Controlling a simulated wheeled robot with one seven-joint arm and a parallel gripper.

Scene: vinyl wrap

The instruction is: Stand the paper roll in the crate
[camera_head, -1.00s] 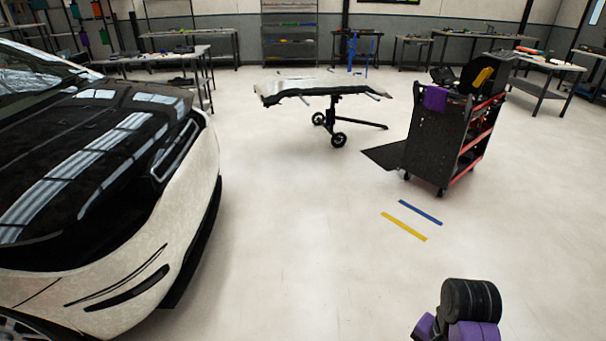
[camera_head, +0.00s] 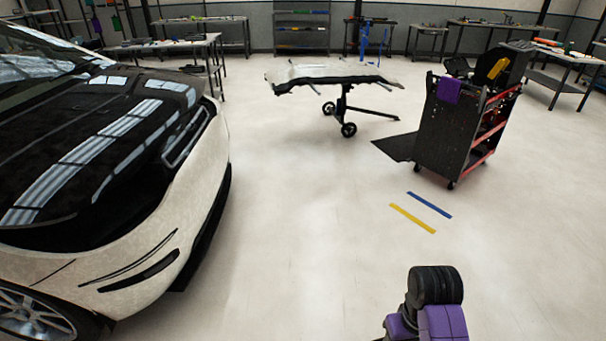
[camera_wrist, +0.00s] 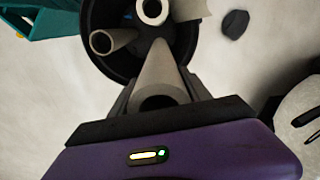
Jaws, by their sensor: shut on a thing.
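In the wrist view, my gripper (camera_wrist: 157,100) is shut on a long grey-beige paper roll (camera_wrist: 160,68), whose hollow near end faces the camera. The roll points away from my gripper toward a round black container (camera_wrist: 92,15). Several other pale rolls, such as one with an open end (camera_wrist: 102,41), stand or lean in this container. I cannot tell whether the held roll's far end is inside it. A teal object (camera_wrist: 50,22), perhaps a crate, shows only partly at the upper left. The head view shows part of my arm, but not my gripper or the roll.
A small dark object (camera_wrist: 235,23) lies on the pale floor. In the head view, a white car (camera_head: 200,190) stands at left, a wheeled stand (camera_head: 330,75) in the middle, and a tool cart (camera_head: 450,130) at right.

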